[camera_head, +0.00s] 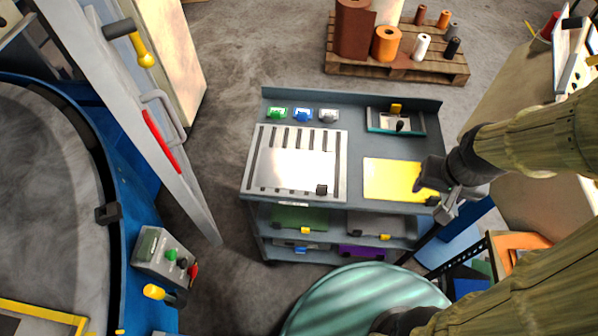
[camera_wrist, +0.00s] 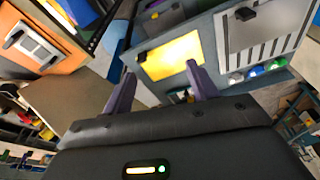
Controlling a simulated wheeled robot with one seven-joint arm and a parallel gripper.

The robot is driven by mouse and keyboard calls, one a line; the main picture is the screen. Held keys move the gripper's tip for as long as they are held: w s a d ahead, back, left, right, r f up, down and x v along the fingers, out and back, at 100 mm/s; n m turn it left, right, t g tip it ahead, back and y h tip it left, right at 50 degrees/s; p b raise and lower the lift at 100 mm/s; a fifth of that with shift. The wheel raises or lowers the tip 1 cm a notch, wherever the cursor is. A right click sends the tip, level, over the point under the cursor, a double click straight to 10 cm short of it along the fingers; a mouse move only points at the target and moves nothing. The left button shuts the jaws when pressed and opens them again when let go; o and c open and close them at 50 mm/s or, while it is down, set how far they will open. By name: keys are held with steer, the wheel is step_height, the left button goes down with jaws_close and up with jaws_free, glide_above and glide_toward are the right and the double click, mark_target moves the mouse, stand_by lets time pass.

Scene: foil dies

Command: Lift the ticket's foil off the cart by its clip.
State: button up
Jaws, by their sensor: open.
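A silver sheet (camera_head: 295,165) with a black clip (camera_head: 321,190) lies on the left half. My gripper (camera_wrist: 162,80) is open and empty, its fingers apart near the yellow sheet. In the head view my wrist covers that sheet's right edge. No readable ticket shows.
Green (camera_head: 300,218), grey (camera_head: 375,224) and purple (camera_head: 362,251) sheets lie on the lower shelves. A tray (camera_head: 375,126) sits at the back of the top. A pallet (camera_head: 435,70) holds rolls behind. A panel with a yellow-handled lever stands left.

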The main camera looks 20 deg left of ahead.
steer(key=w+a+f+n+g, duration=0.1)
steer(key=w+a+f, duration=0.1)
steer(key=a, duration=0.6)
steer(key=w+a+f, duration=0.2)
steer(key=w+a, duration=0.1)
steer(key=a, duration=0.5)
steer(key=w+a+f+n+g, duration=0.1)
steer(key=w+a+f, duration=0.2)
steer(key=a, duration=0.5)
steer(key=shift+n+g, duration=0.3)
steer(key=shift+s+f, duration=0.1)
steer(key=shift+a, duration=0.1)
step_height(320, 180, down, 12)
steer(key=p, duration=0.3)
steer(key=shift+f, duration=0.1)
